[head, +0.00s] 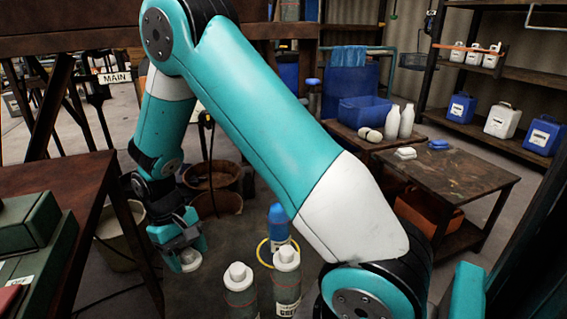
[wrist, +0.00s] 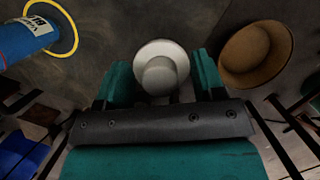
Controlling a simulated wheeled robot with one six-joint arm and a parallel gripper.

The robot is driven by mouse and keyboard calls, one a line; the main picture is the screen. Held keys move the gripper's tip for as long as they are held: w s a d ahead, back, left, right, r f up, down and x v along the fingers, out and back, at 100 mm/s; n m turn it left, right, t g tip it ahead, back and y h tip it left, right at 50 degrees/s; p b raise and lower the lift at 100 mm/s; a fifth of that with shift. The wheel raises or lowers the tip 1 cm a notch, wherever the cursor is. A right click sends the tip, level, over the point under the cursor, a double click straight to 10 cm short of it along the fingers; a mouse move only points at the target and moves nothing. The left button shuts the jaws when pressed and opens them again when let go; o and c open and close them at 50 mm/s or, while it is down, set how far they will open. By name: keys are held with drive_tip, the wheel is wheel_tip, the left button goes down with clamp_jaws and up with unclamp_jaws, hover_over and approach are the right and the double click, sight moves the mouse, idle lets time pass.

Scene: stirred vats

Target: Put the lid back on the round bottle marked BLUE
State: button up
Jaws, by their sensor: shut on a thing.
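My gripper (head: 188,246) hangs low at the left of the head view, shut on a white lid (head: 190,262). In the wrist view the lid (wrist: 160,60) shows as a round disc with a knob, between the two teal fingers. The round blue bottle (head: 278,224) stands on the floor to the right of my gripper, apart from it. A yellow ring lies around it. In the wrist view the blue bottle (wrist: 22,42) is cut off at the left edge, its label partly readable as "BL". I cannot clearly see its mouth.
Two grey-green bottles with pale tops (head: 286,279) (head: 239,290) stand just in front of the blue bottle. A brown bucket (wrist: 258,55) is near my gripper. A dark table (head: 60,195) borders the left; low tables (head: 450,178) stand right.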

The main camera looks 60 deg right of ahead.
drive_tip(key=s+d+r+n+t+h+p, duration=0.1)
drive_tip(key=d+r+n+p, duration=0.2)
drive_tip(key=d+n, duration=0.3)
drive_tip(key=s+d+r+n+t+h+p, duration=0.1)
drive_tip(key=s+d+r+n+p, duration=0.1)
drive_tip(key=d+n, duration=0.5)
drive_tip(key=s+d+r+n+t+h+p, duration=0.1)
drive_tip(key=d+n+p, duration=0.5)
drive_tip(key=d, duration=0.8)
drive_tip(key=shift+s+r+n+t, duration=0.15)
drive_tip(key=shift+r+n+t, duration=0.1)
drive_tip(key=shift+r, duration=0.45)
drive_tip(key=shift+s+r+n+t, duration=0.15)
drive_tip(key=shift+r+t, duration=0.1)
drive_tip(key=shift+r, duration=0.45)
drive_tip(key=shift+d+f, duration=0.15)
drive_tip(key=shift+d, duration=0.05)
wheel_tip(320, 180, down, 4)
drive_tip(key=b, duration=0.4)
drive_tip(key=shift+f+b, duration=0.15)
drive_tip(key=shift+b, duration=0.25)
drive_tip(key=shift+f+b, duration=0.4)
drive_tip(key=shift+f, duration=0.5)
drive_tip(key=shift+r+p, duration=0.1)
drive_tip(key=shift+p, duration=0.45)
drive_tip(key=shift+f+p, duration=0.25)
drive_tip(key=shift+p, duration=0.1)
